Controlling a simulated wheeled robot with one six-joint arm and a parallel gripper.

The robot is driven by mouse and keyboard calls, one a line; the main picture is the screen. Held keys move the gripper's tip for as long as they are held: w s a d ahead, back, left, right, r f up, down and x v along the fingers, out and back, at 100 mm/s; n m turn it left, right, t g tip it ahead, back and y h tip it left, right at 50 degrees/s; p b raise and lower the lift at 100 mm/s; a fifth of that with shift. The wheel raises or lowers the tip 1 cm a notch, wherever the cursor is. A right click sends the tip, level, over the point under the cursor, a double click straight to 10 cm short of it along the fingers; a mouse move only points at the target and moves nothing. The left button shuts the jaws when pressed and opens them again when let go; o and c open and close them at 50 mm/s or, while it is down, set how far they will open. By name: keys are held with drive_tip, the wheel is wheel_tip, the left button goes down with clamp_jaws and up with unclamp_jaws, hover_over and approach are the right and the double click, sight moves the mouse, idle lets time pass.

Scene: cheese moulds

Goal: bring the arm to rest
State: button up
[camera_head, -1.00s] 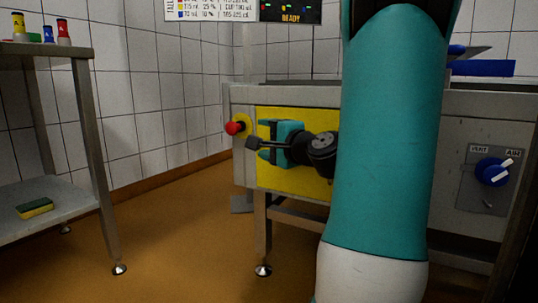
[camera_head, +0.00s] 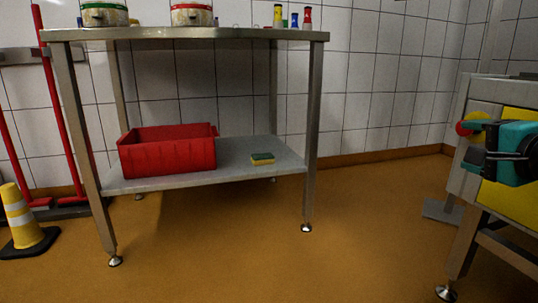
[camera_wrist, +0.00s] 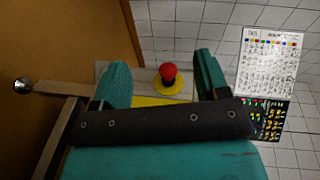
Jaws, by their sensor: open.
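My gripper (camera_head: 478,142) shows at the right edge of the head view, teal with dark parts, in front of the machine's yellow panel. Its jaws are open and empty. In the wrist view the two teal fingers of my gripper (camera_wrist: 163,70) stand wide apart. Between them, beyond the tips, a red mushroom button (camera_wrist: 168,72) on a yellow base shows. The same red button (camera_head: 466,125) is partly behind the gripper in the head view. I cannot tell the exact gap between them. Most of my arm is out of the head view.
A steel table (camera_head: 200,34) stands ahead, with a red crate (camera_head: 168,150) and a sponge (camera_head: 262,158) on its lower shelf and pots and small bottles on top. A striped cone (camera_head: 20,218) is at left. Open floor (camera_head: 330,240) lies between table and machine (camera_head: 462,185).

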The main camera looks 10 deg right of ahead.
drive_tip(key=a+r+n+g+y+p, duration=0.2)
drive_tip(key=a+n+g+y+p, duration=0.15)
drive_tip(key=a, duration=0.35)
drive_tip(key=s+a+r+n+g+y+p, duration=0.1)
drive_tip(key=a+r+n+g+y+p, duration=0.1)
drive_tip(key=a+n+p, duration=0.45)
drive_tip(key=a+r+n+g+y+p, duration=0.1)
drive_tip(key=a+r+n+g+y, duration=0.15)
drive_tip(key=a, duration=0.65)
drive_tip(key=s+a+r+n+g+h+p, duration=0.2)
drive_tip(key=s+a+r+n+g+p, duration=0.3)
drive_tip(key=s+a+n+g+p, duration=0.6)
wheel_tip(320, 180, up, 38)
drive_tip(key=s+d+t+p, duration=0.1)
drive_tip(key=s+t+p, duration=0.1)
drive_tip(key=p, duration=3.4)
drive_tip(key=shift+s+d+t+h+p, duration=0.3)
drive_tip(key=shift+s+d+p, duration=0.05)
drive_tip(key=shift+s+p, duration=0.1)
drive_tip(key=shift+f+n, duration=0.15)
drive_tip(key=shift+n, duration=0.1)
